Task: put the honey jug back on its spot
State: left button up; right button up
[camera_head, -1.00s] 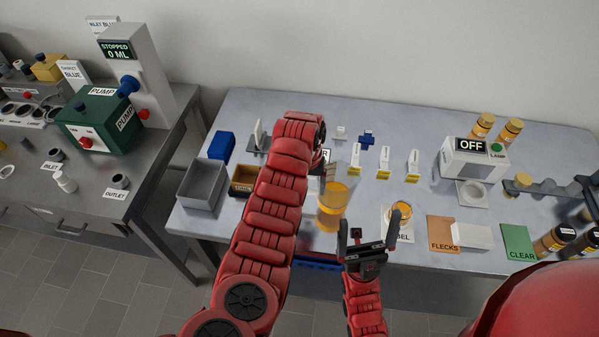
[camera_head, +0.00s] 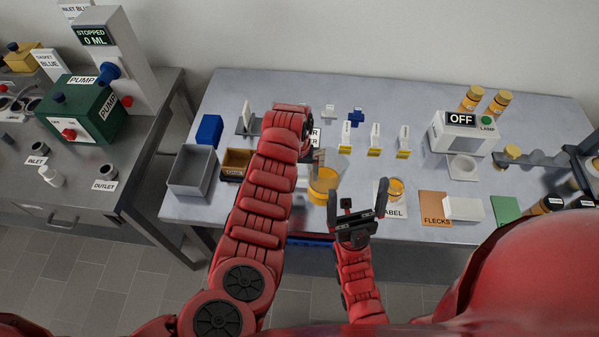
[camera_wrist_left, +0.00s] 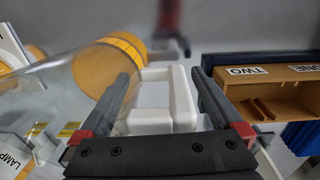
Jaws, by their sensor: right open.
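The honey jug (camera_head: 323,180), clear with amber honey inside, is near the front middle of the table, just right of my left forearm. In the left wrist view the jug (camera_wrist_left: 90,80) lies left of my left gripper (camera_wrist_left: 160,85). Its white handle (camera_wrist_left: 185,100) is between the spread fingers, close to the right one; firm contact is not clear. My forearm hides the left gripper in the head view. My right gripper (camera_head: 358,202) is open and empty, right of the jug at the table's front edge. I cannot pick out the jug's spot.
A small honey cup (camera_head: 395,189) stands on a label right of the jug. A grey bin (camera_head: 190,172) and a brown divided box (camera_head: 236,164) are at left. Several yellow-based white markers stand behind. A lamp unit (camera_head: 462,132) is at right.

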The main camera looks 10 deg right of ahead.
pick_arm(q)
jog(key=shift+w, duration=0.1)
jog(key=shift+r, duration=0.7)
notch_tip(320, 180, up, 4)
jog(key=shift+w+a+r+b, duration=0.1)
jog(key=shift+a+b, duration=0.05)
jog(key=shift+b, duration=0.9)
notch_tip(320, 180, up, 6)
jog(key=shift+f, duration=0.25)
jog(key=shift+a+r+p, duration=0.15)
jog(key=shift+r+p, duration=0.15)
jog(key=shift+r, duration=0.35)
